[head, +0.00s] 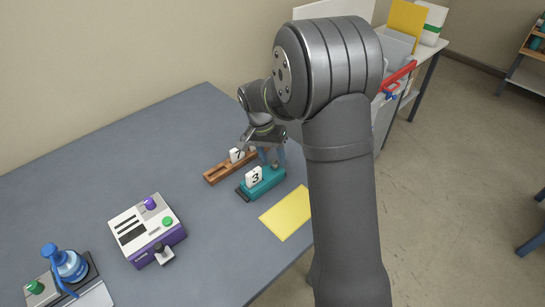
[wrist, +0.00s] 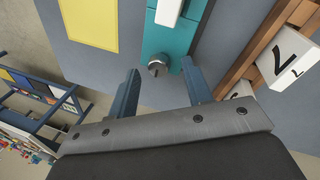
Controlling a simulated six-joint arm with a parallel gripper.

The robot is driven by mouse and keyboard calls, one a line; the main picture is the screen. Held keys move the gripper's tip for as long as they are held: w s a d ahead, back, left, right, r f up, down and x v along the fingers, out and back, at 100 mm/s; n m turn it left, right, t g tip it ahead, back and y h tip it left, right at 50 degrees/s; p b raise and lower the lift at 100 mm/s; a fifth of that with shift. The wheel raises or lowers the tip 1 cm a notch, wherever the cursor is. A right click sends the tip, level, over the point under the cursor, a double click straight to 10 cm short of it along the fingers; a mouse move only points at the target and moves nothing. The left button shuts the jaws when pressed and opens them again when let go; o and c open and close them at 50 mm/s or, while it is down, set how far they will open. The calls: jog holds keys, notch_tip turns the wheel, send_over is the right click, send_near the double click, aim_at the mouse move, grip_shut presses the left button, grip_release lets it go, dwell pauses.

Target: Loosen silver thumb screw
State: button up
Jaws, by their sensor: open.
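The silver thumb screw (wrist: 157,68) sits at the end of a teal block (wrist: 165,42) in the wrist view. In the head view the teal block (head: 260,183) bears a white card with a 3 (head: 254,177), and the small screw (head: 275,166) shows at its far right end. My gripper (wrist: 163,88) is open, with its two blue fingers apart on either side of the screw, near its end of the block. I cannot tell how far above the screw the fingertips are. In the head view my gripper (head: 268,157) is over that end of the block.
A wooden holder (head: 217,173) with a card marked 7 (head: 237,155) stands close beside the teal block. A yellow sheet (head: 286,213) lies in front. The table's back left is clear.

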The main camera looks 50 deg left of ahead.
jog(key=shift+f, duration=0.2)
jog(key=shift+c, duration=0.3)
jog(key=c, duration=0.9)
jog(key=shift+c, duration=0.2)
